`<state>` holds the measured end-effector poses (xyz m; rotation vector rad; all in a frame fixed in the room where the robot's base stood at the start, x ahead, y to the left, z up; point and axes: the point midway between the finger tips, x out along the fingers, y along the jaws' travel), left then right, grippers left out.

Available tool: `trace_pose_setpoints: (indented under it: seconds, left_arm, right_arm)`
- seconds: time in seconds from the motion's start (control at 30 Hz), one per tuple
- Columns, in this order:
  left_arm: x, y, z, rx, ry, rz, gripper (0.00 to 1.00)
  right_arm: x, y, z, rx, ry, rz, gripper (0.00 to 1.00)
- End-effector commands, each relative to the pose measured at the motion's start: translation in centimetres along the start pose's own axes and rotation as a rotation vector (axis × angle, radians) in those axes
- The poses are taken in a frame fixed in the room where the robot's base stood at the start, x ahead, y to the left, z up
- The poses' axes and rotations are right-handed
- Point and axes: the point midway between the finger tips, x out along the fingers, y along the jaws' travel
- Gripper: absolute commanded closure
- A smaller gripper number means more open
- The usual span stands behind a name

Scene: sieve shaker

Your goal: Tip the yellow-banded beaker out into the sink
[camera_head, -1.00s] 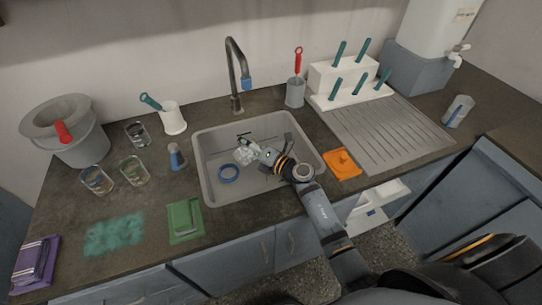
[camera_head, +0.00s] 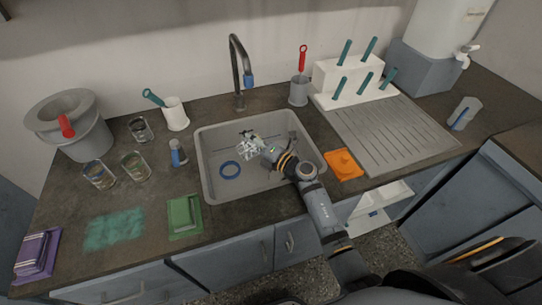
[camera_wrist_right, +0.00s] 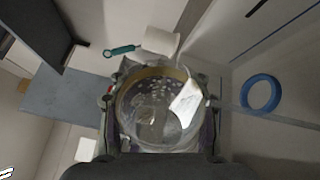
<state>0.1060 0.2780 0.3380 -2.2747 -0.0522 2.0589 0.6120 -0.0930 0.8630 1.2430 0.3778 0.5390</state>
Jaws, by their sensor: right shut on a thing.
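My right gripper (camera_head: 264,151) is over the sink (camera_head: 211,188), shut on a clear beaker (camera_head: 249,149). In the right wrist view the beaker (camera_wrist_right: 155,112) sits between the fingers, with a yellowish band near its rim and pale specks on or in the glass. It looks tilted in the head view; I cannot tell how much it holds. My left gripper is not in view.
A tap (camera_head: 238,72) stands behind the sink.

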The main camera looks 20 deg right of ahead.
Motion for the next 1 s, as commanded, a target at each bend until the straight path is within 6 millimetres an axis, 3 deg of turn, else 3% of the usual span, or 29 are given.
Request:
trace_pose_setpoints:
  seconds: [1.0]
  left_arm:
    - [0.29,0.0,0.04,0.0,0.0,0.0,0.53]
  right_arm:
    - [0.24,0.28,1.01,0.102,-0.013,0.043,1.0]
